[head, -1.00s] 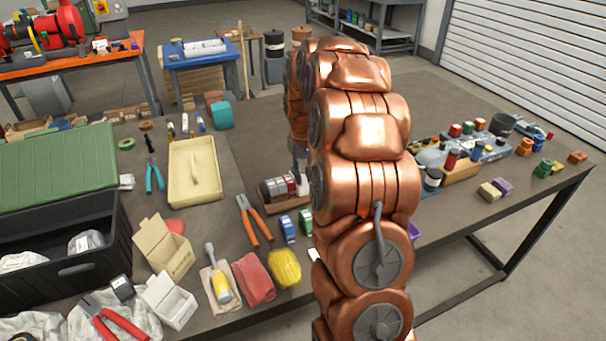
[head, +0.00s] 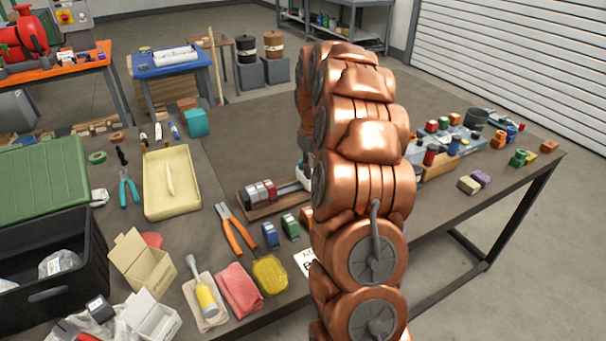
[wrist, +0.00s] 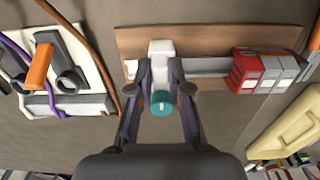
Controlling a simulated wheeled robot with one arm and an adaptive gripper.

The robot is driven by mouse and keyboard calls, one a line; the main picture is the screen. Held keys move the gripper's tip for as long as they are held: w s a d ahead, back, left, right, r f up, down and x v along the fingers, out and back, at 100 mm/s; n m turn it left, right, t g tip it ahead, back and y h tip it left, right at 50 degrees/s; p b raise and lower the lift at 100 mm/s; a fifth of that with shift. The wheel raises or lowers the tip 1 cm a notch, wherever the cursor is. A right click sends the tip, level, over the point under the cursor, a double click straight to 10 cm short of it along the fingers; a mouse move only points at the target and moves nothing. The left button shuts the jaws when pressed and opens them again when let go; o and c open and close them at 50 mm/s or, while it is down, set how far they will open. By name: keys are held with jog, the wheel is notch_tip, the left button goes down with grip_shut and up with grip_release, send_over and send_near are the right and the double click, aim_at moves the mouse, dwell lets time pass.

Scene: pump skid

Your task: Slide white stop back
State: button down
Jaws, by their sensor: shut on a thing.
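The white stop (wrist: 160,50) sits on a pale rail (wrist: 205,67) fixed to a wooden board (wrist: 210,38) in the wrist view. A teal round knob (wrist: 161,104) is at its near side. My gripper (wrist: 160,80) is shut on the white stop, with one finger on each side. Red and grey blocks (wrist: 262,70) sit on the rail to the right, with bare rail between them and the stop. In the head view these blocks (head: 260,191) are left of the stop, and my arm hides much of the rail's right end.
Orange-handled pliers (head: 236,230) and small blue and green blocks (head: 271,235) lie in front of the board. A cream tray (head: 153,205) is to the left. A holder with an orange-handled tool (wrist: 40,68) and a cable (wrist: 85,50) lie beside the board in the wrist view.

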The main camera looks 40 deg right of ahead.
jog(key=shift+d, duration=0.2)
jog(key=c, duration=1.1)
grip_release()
notch_tip(320, 180, up, 12)
